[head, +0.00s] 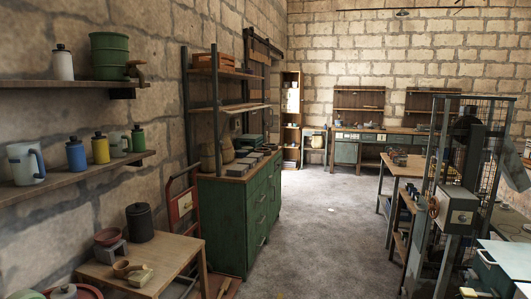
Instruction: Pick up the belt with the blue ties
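I see no belt with blue ties in the head view. Neither of my grippers shows in the head view.
A wooden table (178,252) with a black canister (140,222) stands at the lower left, below wall shelves (60,186) of bottles. A green cabinet (228,215) stands beyond. A caged machine (457,206) and workbench (397,171) are on the right. Grey floor (318,225) is clear between.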

